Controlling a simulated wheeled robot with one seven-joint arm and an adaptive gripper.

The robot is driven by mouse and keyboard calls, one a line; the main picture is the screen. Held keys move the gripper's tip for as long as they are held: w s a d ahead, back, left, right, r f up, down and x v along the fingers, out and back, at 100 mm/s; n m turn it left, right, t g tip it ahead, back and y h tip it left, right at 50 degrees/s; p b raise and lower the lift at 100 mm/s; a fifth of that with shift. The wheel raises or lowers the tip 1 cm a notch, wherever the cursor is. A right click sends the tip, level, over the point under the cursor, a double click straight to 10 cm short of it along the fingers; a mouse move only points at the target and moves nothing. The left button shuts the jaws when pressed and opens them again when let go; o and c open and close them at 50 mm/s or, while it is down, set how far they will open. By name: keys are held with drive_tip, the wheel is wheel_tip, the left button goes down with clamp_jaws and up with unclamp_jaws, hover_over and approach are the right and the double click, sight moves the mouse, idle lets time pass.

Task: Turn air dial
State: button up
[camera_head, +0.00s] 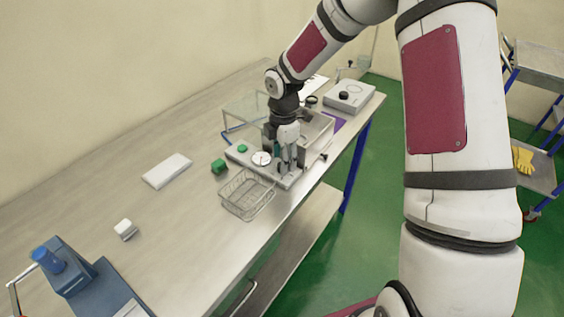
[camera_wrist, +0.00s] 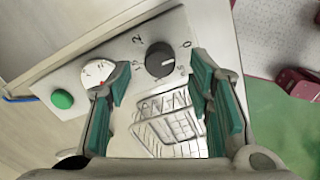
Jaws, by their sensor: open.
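The air dial (camera_wrist: 160,61) is a round black knob on a light panel (camera_wrist: 75,77), with numbers printed around it, in the wrist view. My gripper (camera_wrist: 160,85) is open, and its two green-padded fingers stand on either side of the dial in that view. Whether the pads touch the dial cannot be told. A round white gauge (camera_wrist: 98,71) lies left of the dial, partly behind the left finger. A green button (camera_wrist: 62,99) sits further left on the panel. In the head view, my gripper (camera_head: 287,168) points down over the panel's right end and hides the dial.
A wire basket (camera_head: 246,196) stands right in front of the panel and also shows between my fingers. A clear-lidded box (camera_head: 245,108) stands behind. The table's front edge is close by.

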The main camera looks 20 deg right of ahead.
wheel_tip(320, 180, up, 10)
drive_tip(key=shift+s+f, duration=0.15)
idle(0.5)
